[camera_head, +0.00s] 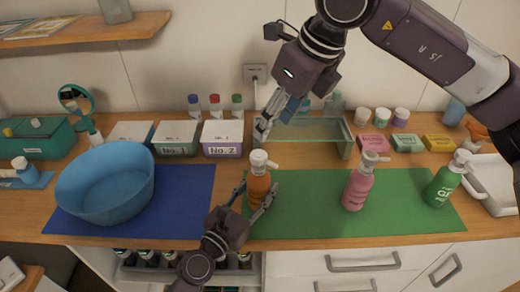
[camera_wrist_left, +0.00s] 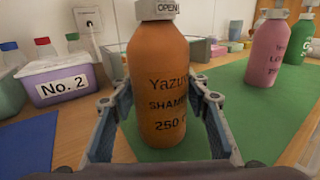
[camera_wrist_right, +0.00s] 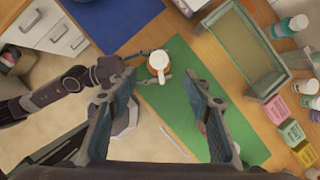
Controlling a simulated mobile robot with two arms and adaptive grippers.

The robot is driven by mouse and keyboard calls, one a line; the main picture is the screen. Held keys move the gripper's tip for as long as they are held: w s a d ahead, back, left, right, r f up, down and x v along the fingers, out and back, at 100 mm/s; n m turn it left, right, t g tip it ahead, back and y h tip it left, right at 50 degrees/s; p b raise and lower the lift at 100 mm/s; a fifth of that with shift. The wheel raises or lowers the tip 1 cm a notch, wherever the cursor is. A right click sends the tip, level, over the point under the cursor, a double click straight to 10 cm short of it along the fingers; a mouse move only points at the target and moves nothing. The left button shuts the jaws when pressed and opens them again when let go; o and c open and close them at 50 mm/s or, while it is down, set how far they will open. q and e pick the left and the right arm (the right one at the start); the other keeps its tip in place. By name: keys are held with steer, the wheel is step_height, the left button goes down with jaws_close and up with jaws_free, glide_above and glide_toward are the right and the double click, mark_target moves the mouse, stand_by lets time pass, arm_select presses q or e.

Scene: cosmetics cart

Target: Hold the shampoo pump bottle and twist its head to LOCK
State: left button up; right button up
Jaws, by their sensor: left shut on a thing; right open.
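The orange shampoo bottle (camera_head: 259,187) stands upright at the left end of the green mat, with a white pump head (camera_head: 261,161) on top. My left gripper (camera_head: 256,203) is shut on the bottle's body, a finger on each side. My right gripper (camera_head: 278,116) is open and empty, above and behind the bottle. In the right wrist view the white pump head (camera_wrist_right: 158,62) shows from above, beyond the open fingers, not touched.
A pink bottle (camera_head: 358,186) and a green bottle (camera_head: 441,185) stand farther right on the green mat (camera_head: 310,210). A blue bowl (camera_head: 106,185) sits on the blue mat (camera_head: 190,205) at left. A glass-sided tray (camera_head: 345,138) and labelled boxes (camera_head: 222,137) stand behind.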

mark_target(258, 154)
steer(key=x, duration=1.1)
steer(key=shift+f, duration=0.15)
steer(key=shift+s, duration=0.1)
steer(key=c, duration=1.2)
steer(key=shift+d+n+g+y, duration=0.15)
steer(key=shift+n+g, duration=0.3)
steer(key=shift+n, duration=0.75)
steer(key=shift+a+n+g+y, duration=0.1)
steer(key=shift+n+g+y, duration=0.25)
steer(key=shift+n, duration=0.85)
steer(key=o, duration=1.2)
steer(key=v, duration=1.2)
